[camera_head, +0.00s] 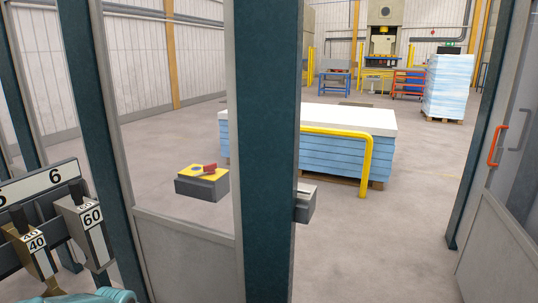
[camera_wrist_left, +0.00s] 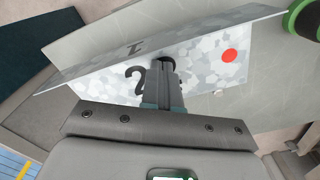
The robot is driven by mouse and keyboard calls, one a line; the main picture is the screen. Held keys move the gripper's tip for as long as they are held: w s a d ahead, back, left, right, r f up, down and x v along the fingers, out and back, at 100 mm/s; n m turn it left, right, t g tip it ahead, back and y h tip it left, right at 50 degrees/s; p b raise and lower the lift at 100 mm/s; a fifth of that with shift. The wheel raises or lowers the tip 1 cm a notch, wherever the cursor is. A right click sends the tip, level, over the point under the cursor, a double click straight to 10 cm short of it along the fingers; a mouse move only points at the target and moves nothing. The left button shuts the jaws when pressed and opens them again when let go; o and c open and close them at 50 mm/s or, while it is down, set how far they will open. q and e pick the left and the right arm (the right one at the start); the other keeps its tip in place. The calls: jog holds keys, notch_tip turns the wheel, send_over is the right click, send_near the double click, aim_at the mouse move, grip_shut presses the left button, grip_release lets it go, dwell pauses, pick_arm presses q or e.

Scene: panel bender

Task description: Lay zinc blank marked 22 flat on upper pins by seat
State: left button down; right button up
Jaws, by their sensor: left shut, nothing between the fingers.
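In the left wrist view, a spangled zinc sheet (camera_wrist_left: 205,68) lies beyond my left gripper, with a black 2 and a red dot on it. My fingers hide what stands beside the 2, so I cannot read the full mark. A narrow spangled strip (camera_wrist_left: 95,70) with a dark mark slants across above it; I cannot tell whether it is part of the same sheet. My left gripper (camera_wrist_left: 165,62) is shut and empty, its fingertips in front of the sheet; contact is unclear. Pins and seat cannot be made out. My right gripper is not in view.
In the head view, dark posts (camera_head: 266,150) and a grey panel (camera_head: 185,262) stand close. Tools marked 40 (camera_head: 37,250) and 60 (camera_head: 88,228) hang at left. A yellow-topped box (camera_head: 202,183), blue stack (camera_head: 345,155) and yellow rail (camera_head: 364,165) stand beyond. Floor at right is clear.

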pick_arm(q)
jog(key=shift+f+b, duration=0.35)
jog(key=shift+f, duration=0.05)
jog(key=shift+a, duration=0.25)
jog(key=shift+w+a, duration=0.25)
jog(key=shift+a, duration=0.45)
jog(key=shift+a, duration=0.1)
jog(key=shift+w+a, duration=0.15)
jog(key=shift+a, duration=0.15)
jog(key=shift+a, duration=0.2)
